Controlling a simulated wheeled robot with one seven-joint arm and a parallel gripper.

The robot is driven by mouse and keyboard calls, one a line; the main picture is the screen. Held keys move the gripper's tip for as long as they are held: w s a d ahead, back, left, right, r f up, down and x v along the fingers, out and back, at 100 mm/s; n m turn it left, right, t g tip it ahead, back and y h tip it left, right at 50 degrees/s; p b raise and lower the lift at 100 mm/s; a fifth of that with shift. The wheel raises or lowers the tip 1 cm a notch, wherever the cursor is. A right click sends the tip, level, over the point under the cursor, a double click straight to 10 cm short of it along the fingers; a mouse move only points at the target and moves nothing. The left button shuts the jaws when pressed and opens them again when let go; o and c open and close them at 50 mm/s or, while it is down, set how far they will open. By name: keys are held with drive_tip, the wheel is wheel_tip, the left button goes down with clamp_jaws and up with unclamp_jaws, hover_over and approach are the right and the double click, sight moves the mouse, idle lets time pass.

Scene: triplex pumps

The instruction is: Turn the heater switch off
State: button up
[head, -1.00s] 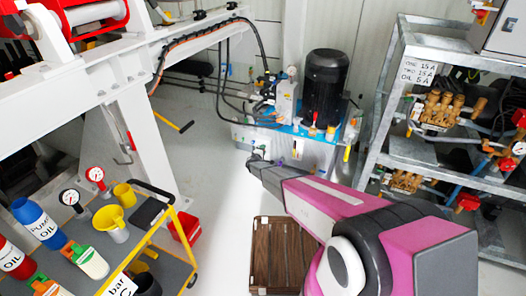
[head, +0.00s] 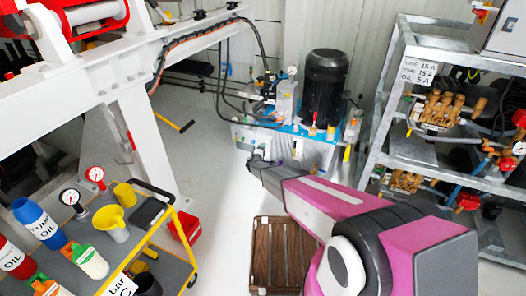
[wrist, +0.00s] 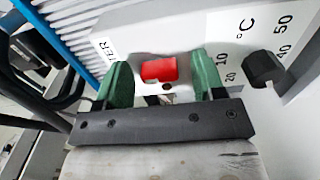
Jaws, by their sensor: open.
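The red heater switch (wrist: 158,69) sits on a pale panel (wrist: 185,30) in the wrist view, beside a partly hidden label (wrist: 105,49) ending in "TER". My gripper (wrist: 160,78) is open, with one green finger on each side of the switch. Nothing is held. I cannot tell whether the fingers touch the switch or which way it is set. In the head view my gripper (head: 260,160) is at the front of the blue-topped pump unit (head: 283,133); the switch is not discernible there.
A black knob (wrist: 263,68) with a °C scale is right of the switch. A black motor (head: 325,85) stands on the unit. A metal rack (head: 375,125) is right, a yellow-railed cart (head: 165,235) left, and a wooden crate (head: 261,255) below.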

drive_tip(key=v, duration=1)
drive_tip(key=shift+s, duration=0.4)
